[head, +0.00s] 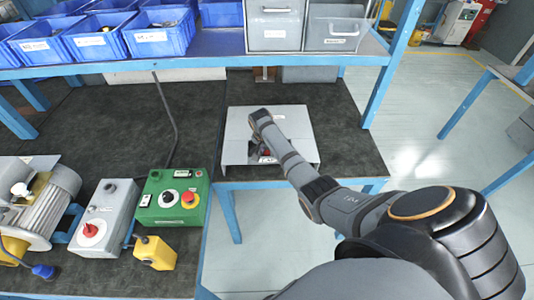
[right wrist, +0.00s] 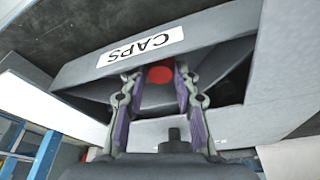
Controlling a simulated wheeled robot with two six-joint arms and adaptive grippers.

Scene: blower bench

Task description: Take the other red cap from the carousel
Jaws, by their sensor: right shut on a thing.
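The carousel's grey housing (head: 236,127) stands on the right part of the bench, with an opening at its front. In the right wrist view its panel (right wrist: 215,33) carries a white CAPS label (right wrist: 140,47), seen upside down. A red cap (right wrist: 161,75) sits between the fingertips of my right gripper (right wrist: 158,80). The gripper is shut on the cap, at the opening beside a dark curved part (right wrist: 205,68). I cannot tell whether the cap still touches its seat. In the head view my forearm hides much of the housing. My left gripper is not in view.
A green control box (head: 172,203), a grey switch box (head: 103,215), a yellow pendant (head: 154,252) and a motor (head: 45,205) stand on the left. Blue bins (head: 158,35) and grey drawers (head: 275,24) sit on a shelf above the housing.

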